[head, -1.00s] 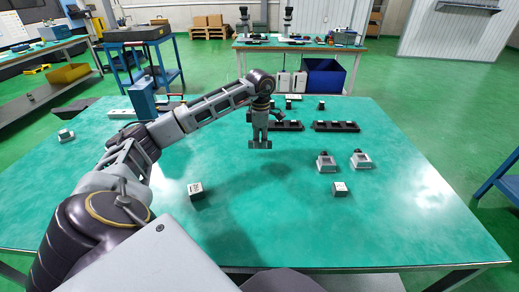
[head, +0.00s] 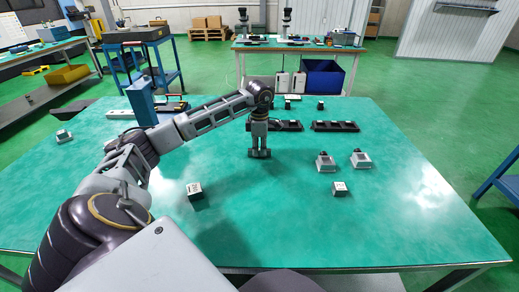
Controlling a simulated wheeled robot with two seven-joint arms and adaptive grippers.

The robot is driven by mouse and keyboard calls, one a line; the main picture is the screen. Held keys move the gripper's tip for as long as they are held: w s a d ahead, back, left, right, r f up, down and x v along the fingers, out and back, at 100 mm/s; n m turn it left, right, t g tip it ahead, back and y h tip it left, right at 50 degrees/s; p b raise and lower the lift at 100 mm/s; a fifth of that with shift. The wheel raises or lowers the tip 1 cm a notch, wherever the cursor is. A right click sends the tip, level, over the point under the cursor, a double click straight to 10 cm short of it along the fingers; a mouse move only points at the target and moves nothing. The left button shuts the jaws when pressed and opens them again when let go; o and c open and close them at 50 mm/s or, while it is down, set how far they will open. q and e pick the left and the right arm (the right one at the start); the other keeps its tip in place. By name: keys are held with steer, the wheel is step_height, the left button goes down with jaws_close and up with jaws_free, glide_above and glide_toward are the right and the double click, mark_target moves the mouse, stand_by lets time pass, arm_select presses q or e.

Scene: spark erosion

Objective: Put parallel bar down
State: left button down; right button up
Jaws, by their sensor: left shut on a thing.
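My left gripper (head: 259,146) points straight down over the middle of the green table (head: 290,215). It is shut on the parallel bar (head: 259,154), a small grey bar held crosswise at the fingertips. The bar is at or just above the table top; I cannot tell whether it touches. My right gripper is not in view.
Two dark trays stand behind, one partly hidden by my gripper and one clear tray (head: 335,126). Two grey blocks with dark knobs (head: 326,161) (head: 361,158) stand to the right. Two small labelled cubes (head: 195,191) (head: 340,188) stand nearer. The table's front middle is free.

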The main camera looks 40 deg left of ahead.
arm_select(q)
steer(key=shift+f, duration=0.1)
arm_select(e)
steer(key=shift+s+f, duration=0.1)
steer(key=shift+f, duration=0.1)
arm_select(q)
steer(key=c, duration=1.7)
jaws_free()
steer(key=shift+o, duration=1.4)
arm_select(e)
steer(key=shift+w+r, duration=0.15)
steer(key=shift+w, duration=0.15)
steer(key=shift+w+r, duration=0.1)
arm_select(q)
steer(key=shift+r, duration=0.9)
step_height(320, 180, up, 10)
steer(key=p, duration=0.2)
steer(key=shift+r, duration=0.25)
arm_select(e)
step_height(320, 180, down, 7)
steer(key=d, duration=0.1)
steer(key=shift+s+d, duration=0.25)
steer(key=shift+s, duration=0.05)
